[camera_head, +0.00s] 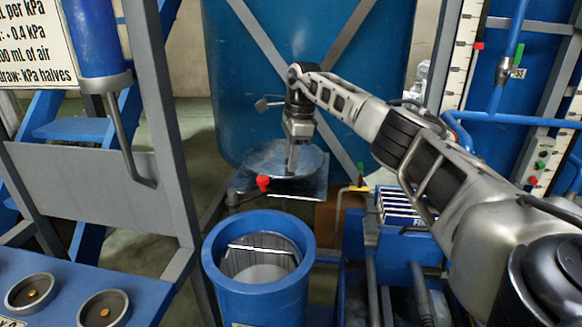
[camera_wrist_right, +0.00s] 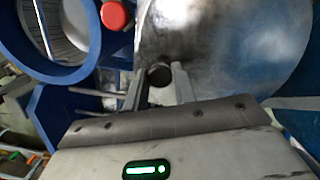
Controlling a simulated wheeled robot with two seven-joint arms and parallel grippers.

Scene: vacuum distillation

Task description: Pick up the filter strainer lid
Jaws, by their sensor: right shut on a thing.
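The filter strainer lid (camera_head: 262,160) is a round grey metal disc behind the open blue strainer housing (camera_head: 221,250). My right gripper (camera_head: 293,168) points down at the lid's middle and is shut on its knob. In the right wrist view the lid (camera_wrist_right: 225,45) fills the upper right, and its dark round knob (camera_wrist_right: 159,74) sits between the fingers of my right gripper (camera_wrist_right: 158,86). The housing's blue rim (camera_wrist_right: 88,62) shows at upper left there. I cannot tell whether the lid touches the plate below it. My left gripper is not in view.
A red knob (camera_head: 263,183) stands at the lid's front edge. A flat shiny plate (camera_head: 312,190) lies under the lid. A large blue tank (camera_head: 310,60) stands close behind. A grey post (camera_head: 160,120) rises at left, and a blue rack with white boxes (camera_head: 400,208) is at right.

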